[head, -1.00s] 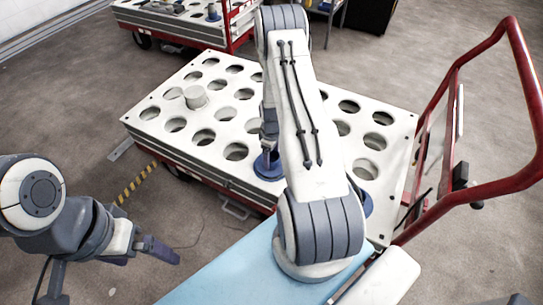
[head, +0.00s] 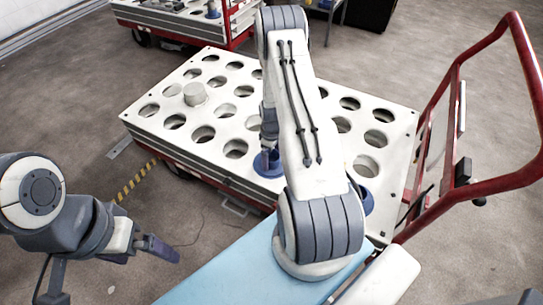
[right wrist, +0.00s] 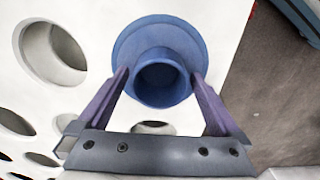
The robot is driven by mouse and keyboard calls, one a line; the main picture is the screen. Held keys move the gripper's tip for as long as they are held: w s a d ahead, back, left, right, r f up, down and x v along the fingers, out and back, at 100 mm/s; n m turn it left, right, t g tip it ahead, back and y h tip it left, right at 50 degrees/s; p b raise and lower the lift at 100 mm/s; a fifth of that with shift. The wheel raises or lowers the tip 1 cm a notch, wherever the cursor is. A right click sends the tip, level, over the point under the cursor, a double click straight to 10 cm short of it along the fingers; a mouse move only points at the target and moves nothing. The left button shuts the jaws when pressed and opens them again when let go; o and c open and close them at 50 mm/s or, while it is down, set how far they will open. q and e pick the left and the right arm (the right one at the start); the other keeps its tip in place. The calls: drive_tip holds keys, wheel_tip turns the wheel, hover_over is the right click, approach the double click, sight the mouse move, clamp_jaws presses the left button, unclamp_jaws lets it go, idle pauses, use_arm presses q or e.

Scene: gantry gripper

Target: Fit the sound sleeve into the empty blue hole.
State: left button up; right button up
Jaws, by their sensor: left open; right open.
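A blue flanged sleeve (head: 262,166) sits at the front edge of the white holed top; the right wrist view shows its round flange and raised open tube (right wrist: 162,82). My right gripper (head: 267,158) is over it, open, with a finger on either side of the tube in the right wrist view (right wrist: 160,75). Whether the fingers touch it, I cannot tell. A second blue part (head: 368,202) shows at the right, mostly hidden by my right arm; I cannot tell whether it is an empty hole.
The white cart top (head: 215,105) has rows of open holes and a pale upright cylinder (head: 195,93). A red handle frame (head: 452,100) rises at the right. A light blue surface (head: 215,275) lies in front. Another cart (head: 180,22) stands behind.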

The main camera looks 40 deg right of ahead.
wheel_tip(320, 180, up, 10)
drive_tip(key=p, duration=0.2)
drive_tip(key=shift+r, duration=0.2)
wheel_tip(320, 180, down, 11)
drive_tip(key=shift+r+b, duration=0.15)
drive_tip(key=shift+b, duration=0.95)
drive_tip(key=shift+r+p, duration=0.4)
drive_tip(key=shift+r, duration=0.35)
